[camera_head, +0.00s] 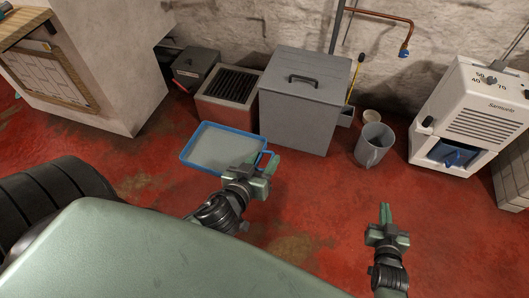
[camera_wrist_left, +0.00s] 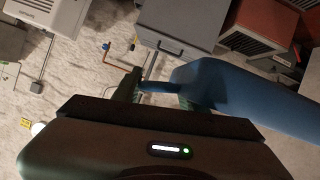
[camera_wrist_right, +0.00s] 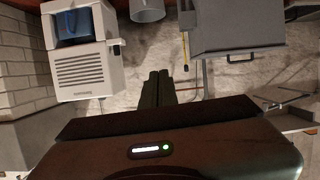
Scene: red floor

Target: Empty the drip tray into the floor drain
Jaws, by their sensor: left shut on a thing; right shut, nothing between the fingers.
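The drip tray (camera_head: 188,160) is a shallow tray with a blue rim and a pale grey inside, and it looks roughly level. Whether liquid lies in it I cannot tell. My left gripper (camera_head: 267,163) is shut on the blue handle at the tray's right end. In the left wrist view the tray (camera_wrist_left: 235,88) appears as a large blue shape, with its handle between the fingers of the left gripper (camera_wrist_left: 158,90). My right gripper (camera_head: 385,210) is shut and empty over the red floor at the right; its closed fingers (camera_wrist_right: 157,88) show in its wrist view. I cannot make out a floor drain.
A grey lidded box (camera_head: 303,105), an orange box with dark slats (camera_head: 228,92) and a dark toolbox (camera_head: 194,67) stand along the wall. The red floor in the middle is clear.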

